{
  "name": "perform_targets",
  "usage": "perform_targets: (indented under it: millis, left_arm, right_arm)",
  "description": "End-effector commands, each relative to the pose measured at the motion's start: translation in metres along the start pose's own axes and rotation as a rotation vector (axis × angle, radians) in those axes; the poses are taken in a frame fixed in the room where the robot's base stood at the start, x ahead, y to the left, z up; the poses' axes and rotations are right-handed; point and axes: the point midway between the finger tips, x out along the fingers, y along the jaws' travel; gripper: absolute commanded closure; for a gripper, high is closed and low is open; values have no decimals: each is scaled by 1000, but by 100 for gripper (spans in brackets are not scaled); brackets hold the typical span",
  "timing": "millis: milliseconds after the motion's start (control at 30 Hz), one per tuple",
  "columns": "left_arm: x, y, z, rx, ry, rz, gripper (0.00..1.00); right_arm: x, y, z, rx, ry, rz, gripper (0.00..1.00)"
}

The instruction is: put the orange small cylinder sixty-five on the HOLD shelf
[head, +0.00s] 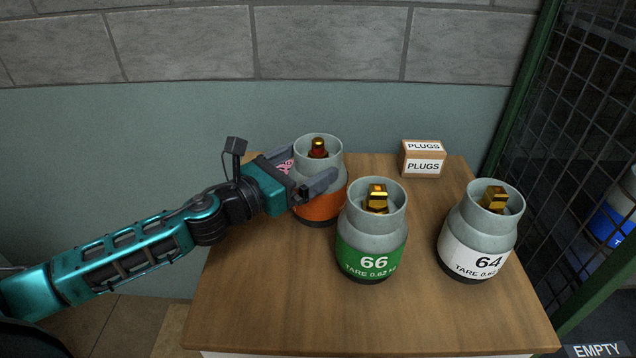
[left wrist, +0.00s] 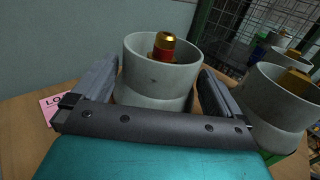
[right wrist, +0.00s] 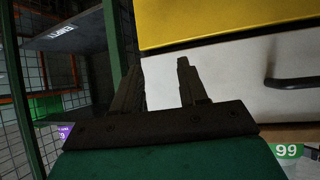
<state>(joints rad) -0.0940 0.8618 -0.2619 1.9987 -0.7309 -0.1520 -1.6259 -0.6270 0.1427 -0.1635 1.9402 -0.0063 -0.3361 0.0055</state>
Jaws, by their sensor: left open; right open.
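The orange-banded small cylinder (head: 318,205) stands upright on the wooden table, with a grey collar and a red and brass valve. Its number is not visible. My left gripper (head: 312,170) is open around its upper part, one finger on each side. In the left wrist view the grey collar (left wrist: 158,85) sits between the fingers; I cannot tell whether they touch it. My right gripper (right wrist: 158,66) is open and empty, away from the table, before a white panel. I cannot identify the HOLD shelf.
A green cylinder 66 (head: 372,240) stands close at front right of the orange one. A white cylinder 64 (head: 478,235) is farther right. A PLUGS box (head: 423,160) sits at the back. A pink tag (left wrist: 54,108) lies beside the gripper. A mesh cage (head: 560,130) borders the right.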

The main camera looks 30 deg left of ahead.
Motion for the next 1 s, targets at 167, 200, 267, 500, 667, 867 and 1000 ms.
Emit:
perform_targets:
  millis: [167, 200, 267, 500, 667, 867, 1000]
  left_arm:
    - [22, 0, 2, 0, -2, 1, 0]
    - [25, 0, 2, 0, -2, 1, 0]
    - [29, 0, 2, 1, -2, 0, 0]
    - [34, 0, 0, 3, 0, -1, 0]
    - [34, 0, 0, 2, 0, -1, 5]
    - [33, 0, 0, 2, 0, -1, 24]
    - [33, 0, 0, 2, 0, -1, 37]
  right_arm:
    - [-3, 0, -5, 0, 1, 0, 57]
    - [-3, 0, -6, 0, 1, 0, 57]
    - [-4, 0, -6, 0, 2, 1, 57]
    - [-3, 1, -7, -1, 3, 1, 57]
    - [-3, 1, -7, -1, 4, 1, 57]
    - [-3, 1, -8, -1, 4, 1, 57]
    - [-3, 1, -8, -1, 4, 2, 57]
